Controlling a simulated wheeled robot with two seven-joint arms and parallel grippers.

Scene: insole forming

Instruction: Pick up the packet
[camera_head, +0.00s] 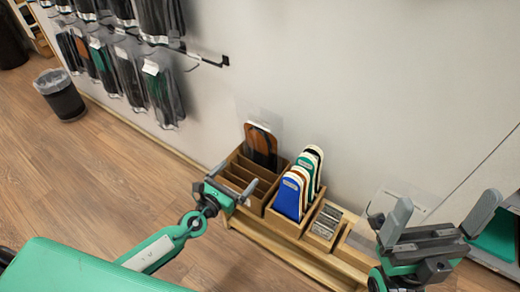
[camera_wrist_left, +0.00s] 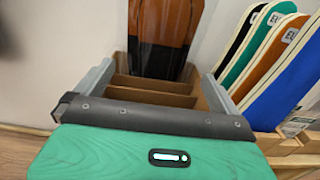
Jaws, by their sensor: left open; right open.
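A clear packet with brown and black insoles (camera_head: 262,143) stands upright in the rear slot of a wooden divided box (camera_head: 243,172) against the wall. In the left wrist view the packet (camera_wrist_left: 165,35) is straight ahead, beyond several dividers. My left gripper (camera_head: 234,185) is open and empty at the front left of that box, apart from the packet. Its fingers frame the box in the left wrist view (camera_wrist_left: 155,85). My right gripper (camera_head: 440,215) is open and empty at the right, away from the packet.
Colored insoles (camera_head: 300,183) stand in the neighboring box section, close right of the packet. A small tray of grey pieces (camera_head: 325,222) is further right. Packets hang on wall hooks (camera_head: 160,90) at upper left. A bin (camera_head: 60,95) stands on the open wooden floor.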

